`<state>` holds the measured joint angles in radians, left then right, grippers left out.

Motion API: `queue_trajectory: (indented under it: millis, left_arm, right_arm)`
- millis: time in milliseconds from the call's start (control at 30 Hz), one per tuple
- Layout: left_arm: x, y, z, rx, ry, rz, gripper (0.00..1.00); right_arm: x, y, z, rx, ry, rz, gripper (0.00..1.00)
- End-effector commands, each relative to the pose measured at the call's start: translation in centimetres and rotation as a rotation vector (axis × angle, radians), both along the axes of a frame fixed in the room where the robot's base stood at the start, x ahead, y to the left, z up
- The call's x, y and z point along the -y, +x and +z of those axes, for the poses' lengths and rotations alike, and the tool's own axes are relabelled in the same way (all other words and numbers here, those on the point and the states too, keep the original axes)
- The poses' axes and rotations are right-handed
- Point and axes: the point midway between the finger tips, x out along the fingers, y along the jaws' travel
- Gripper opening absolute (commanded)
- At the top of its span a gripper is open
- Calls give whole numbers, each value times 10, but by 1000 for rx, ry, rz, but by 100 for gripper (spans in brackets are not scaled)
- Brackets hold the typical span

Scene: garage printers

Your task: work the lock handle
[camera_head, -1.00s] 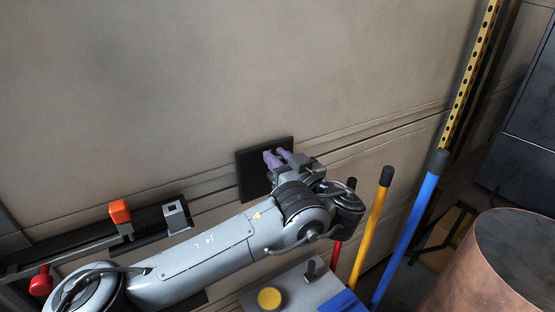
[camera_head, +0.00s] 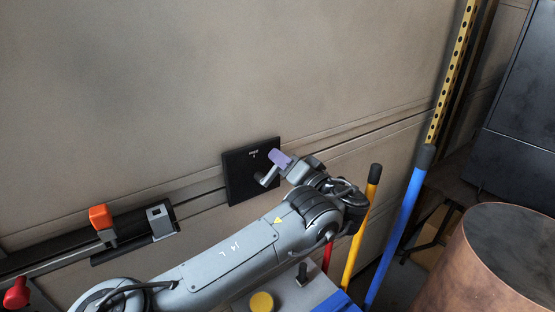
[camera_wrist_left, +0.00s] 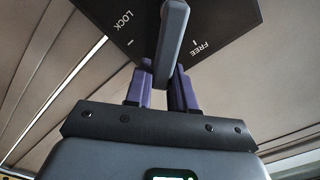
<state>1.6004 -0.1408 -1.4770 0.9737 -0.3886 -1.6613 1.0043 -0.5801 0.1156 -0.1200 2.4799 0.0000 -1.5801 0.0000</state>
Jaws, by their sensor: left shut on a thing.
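The lock plate (camera_head: 236,182) is a black square on the beige panel in the head view. In the left wrist view the plate (camera_wrist_left: 235,15) reads LOCK on the left and FREE on the right. The grey lock handle (camera_wrist_left: 171,45) stands out between these two words; which mark it points at I cannot tell. It shows partly in the head view (camera_head: 264,179). My left gripper (camera_head: 274,169) has purple fingers at the right side of the plate. It is shut on the handle, with one finger on each side in the left wrist view (camera_wrist_left: 160,88). My right gripper is out of view.
An orange block (camera_head: 101,217) and a grey bracket (camera_head: 160,221) sit on the rail at left, with a red knob (camera_head: 17,293) below. The panel above is clear.

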Motion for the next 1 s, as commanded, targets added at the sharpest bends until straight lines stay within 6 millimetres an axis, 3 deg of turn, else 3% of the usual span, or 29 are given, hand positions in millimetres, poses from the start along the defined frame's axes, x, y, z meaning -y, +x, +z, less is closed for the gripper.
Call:
queue_trajectory:
  millis: [500,1000]
  left_arm:
    - [12,6,-25,-232,387,-3,0]
    - [13,8,-38,-328,546,-2,0]
  right_arm:
    - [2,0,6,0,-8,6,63]
    - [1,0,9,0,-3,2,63]
